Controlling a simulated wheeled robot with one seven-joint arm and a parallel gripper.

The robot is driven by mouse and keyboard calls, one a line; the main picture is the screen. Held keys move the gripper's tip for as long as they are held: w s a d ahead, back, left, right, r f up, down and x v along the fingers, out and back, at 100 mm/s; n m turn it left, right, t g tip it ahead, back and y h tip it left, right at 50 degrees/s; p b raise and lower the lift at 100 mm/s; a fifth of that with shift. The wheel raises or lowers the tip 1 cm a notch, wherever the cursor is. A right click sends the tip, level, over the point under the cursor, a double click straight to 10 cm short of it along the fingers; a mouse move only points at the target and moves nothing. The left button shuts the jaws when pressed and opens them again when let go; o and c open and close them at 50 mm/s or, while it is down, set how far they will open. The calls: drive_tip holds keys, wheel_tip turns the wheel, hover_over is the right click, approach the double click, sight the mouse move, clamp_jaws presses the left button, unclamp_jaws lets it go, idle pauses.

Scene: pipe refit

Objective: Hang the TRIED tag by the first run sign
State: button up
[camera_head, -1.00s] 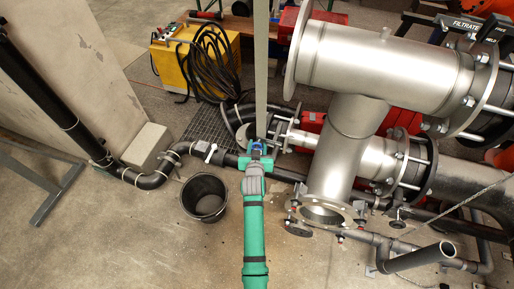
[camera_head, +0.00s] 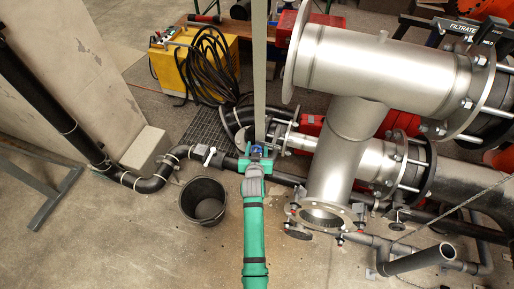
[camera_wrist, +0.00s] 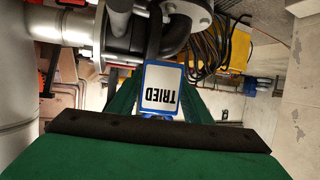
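The TRIED tag (camera_wrist: 160,88) is a white plate with a blue border. In the wrist view it sits between the two green fingers of my gripper (camera_wrist: 160,108), its lettering upside down. My gripper looks shut on it. In the head view my gripper (camera_head: 257,157) is at the end of the green arm, with the blue of the tag (camera_head: 257,150) at its tip, in front of a grey upright post and above the dark pipe. A sign reading FILTRATE (camera_head: 466,27) stands at the upper right, partly cut off; I cannot tell whether it is the first run sign.
A large steel pipe tee (camera_head: 355,110) with flanges stands right of my gripper. A black bucket (camera_head: 203,199) is at left, near a dark floor pipe (camera_head: 150,184). A yellow machine (camera_head: 174,66) with coiled black hoses is behind. The grey post (camera_head: 260,75) rises just beyond my gripper.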

drive_tip(key=shift+o, duration=0.7)
drive_tip(key=v, duration=1)
drive_tip(key=shift+s, duration=0.4)
drive_tip(key=shift+r, duration=0.1)
drive_tip(key=shift+s+a, duration=0.1)
drive_tip(key=s, duration=0.2)
drive_tip(key=s+a, duration=0.1)
drive_tip(key=s, duration=0.1)
drive_tip(key=shift+s+a, duration=0.15)
drive_tip(key=shift+s, duration=0.1)
idle(0.4)
